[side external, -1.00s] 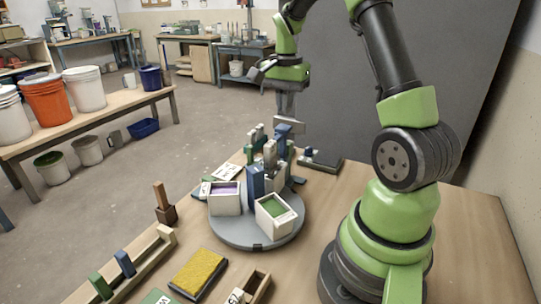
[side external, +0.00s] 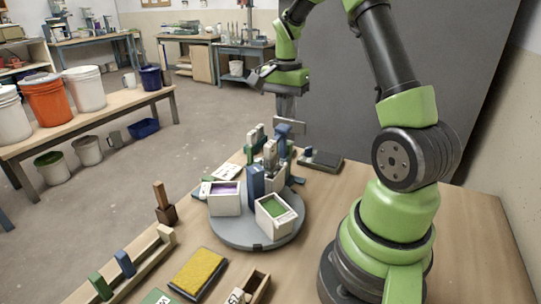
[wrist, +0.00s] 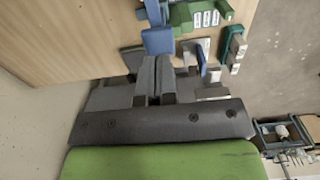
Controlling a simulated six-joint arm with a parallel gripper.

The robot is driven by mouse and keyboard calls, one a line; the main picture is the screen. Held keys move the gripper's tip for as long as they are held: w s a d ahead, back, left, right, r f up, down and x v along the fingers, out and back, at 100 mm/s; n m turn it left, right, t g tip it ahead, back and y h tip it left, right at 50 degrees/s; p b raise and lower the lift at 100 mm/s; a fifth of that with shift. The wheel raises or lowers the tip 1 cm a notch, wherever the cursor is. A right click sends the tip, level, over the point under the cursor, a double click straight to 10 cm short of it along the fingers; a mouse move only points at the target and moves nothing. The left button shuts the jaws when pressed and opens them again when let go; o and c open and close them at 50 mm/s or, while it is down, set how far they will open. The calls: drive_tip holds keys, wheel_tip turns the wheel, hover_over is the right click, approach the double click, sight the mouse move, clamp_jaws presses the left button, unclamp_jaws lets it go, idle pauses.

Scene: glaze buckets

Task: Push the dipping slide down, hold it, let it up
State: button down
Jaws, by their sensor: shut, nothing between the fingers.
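The dipping slide seems to be part of the upright blue and grey assembly (side external: 270,154) at the back of the round grey turntable (side external: 255,238). I cannot tell which piece is the slide or how far down it sits. My gripper (side external: 286,116) points down just above the assembly's tall blue part, fingers closed and empty. In the wrist view my fingers (wrist: 158,78) lie side by side, with a blue part (wrist: 158,40) just beyond them. Whether they touch it is unclear.
Two white boxes with purple (side external: 224,206) and green (side external: 275,222) contents stand on the turntable's front. A dark flat block (side external: 322,163) sits behind right.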

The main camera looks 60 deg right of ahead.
sight(284, 126)
drive_tip(key=shift+f, duration=2.95)
drive_tip(key=shift+r, duration=0.1)
idle(1.0)
drive_tip(key=shift+r, duration=4.2)
